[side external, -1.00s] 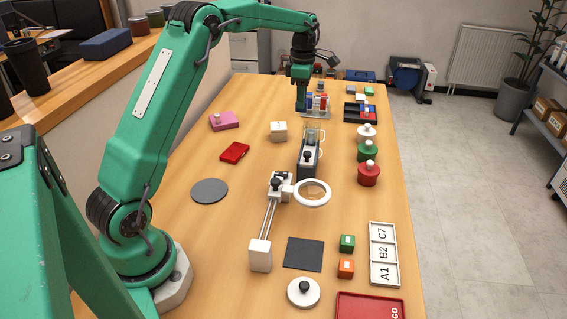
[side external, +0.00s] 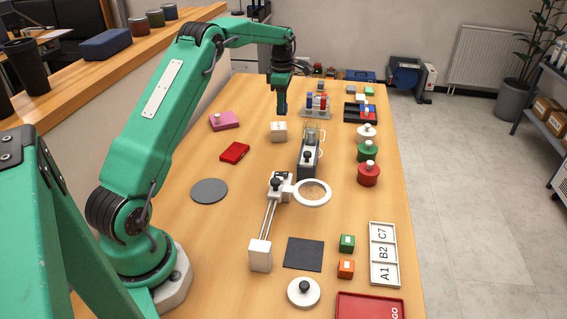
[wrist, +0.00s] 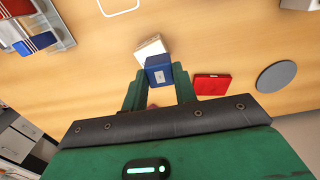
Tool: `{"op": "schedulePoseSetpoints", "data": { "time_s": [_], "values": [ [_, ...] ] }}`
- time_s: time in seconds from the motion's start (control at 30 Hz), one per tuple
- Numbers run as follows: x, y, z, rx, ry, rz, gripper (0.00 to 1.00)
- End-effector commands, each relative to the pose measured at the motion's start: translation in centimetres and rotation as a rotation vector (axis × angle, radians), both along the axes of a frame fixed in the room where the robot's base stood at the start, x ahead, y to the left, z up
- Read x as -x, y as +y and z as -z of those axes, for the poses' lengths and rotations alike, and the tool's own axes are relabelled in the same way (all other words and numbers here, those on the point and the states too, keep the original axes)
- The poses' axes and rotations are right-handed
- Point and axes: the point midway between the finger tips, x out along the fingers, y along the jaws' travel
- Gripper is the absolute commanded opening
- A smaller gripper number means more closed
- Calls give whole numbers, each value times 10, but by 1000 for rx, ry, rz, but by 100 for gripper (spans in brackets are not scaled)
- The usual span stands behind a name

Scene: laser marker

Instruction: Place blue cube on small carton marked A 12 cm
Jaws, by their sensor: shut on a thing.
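My gripper (wrist: 158,88) is shut on the blue cube (wrist: 159,72), which has a small pale label facing the wrist camera. In the side view my gripper (side external: 281,104) hangs with its fingers down, just above and behind the small cream carton (side external: 278,126). The carton stands upright on the table and also shows in the wrist view (wrist: 148,48), partly hidden behind the cube. The cube appears apart from the carton, but the exact gap cannot be told. The letter on the carton is too small to read.
A tube rack (side external: 317,105) and a glass beaker (side external: 314,131) stand to the right of the carton. A pink box (side external: 224,122), a red box (side external: 235,153) and a grey disc (side external: 209,191) lie to its left and front. Bare table surrounds the carton closely.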

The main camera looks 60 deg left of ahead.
Motion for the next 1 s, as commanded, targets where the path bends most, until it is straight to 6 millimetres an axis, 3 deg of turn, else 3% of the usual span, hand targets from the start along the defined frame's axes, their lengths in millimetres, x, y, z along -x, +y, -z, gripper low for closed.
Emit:
{"op": "schedulePoseSetpoints", "data": {
  "time_s": [0.23, 0.47, 0.8, 1.0],
  "values": [
    [-1, 21, 13, -1, -1, 0, 7],
    [-1, 22, 15, 0, 0, 1, 7],
    [0, 21, 47, 1, 1, 1, 7],
    [-1, 21, 53, -1, -1, 1, 7]
  ]
}}
